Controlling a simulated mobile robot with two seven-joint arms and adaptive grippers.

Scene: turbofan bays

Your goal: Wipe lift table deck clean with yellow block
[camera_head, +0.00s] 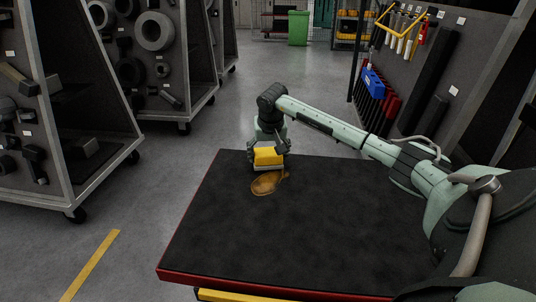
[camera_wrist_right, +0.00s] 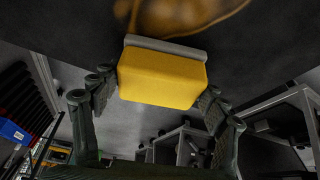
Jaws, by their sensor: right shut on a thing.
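The yellow block (camera_head: 268,157) is in my right gripper (camera_head: 268,148), at the far edge of the lift table deck (camera_head: 300,230). The deck is black with a red rim. A brown, wet-looking stain (camera_head: 268,183) lies on the deck just in front of the block. In the right wrist view the yellow block (camera_wrist_right: 162,77) sits between the two fingers, with a grey layer on the side facing the deck. The stain (camera_wrist_right: 180,15) shows right beyond it. The block is at or just above the deck; I cannot tell if it touches. My left gripper is not in view.
Wheeled racks with dark parts (camera_head: 160,60) stand at the left. A tool board with a blue item (camera_head: 373,82) and red items stands at the right. A green bin (camera_head: 298,28) is at the back. The rest of the deck is clear.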

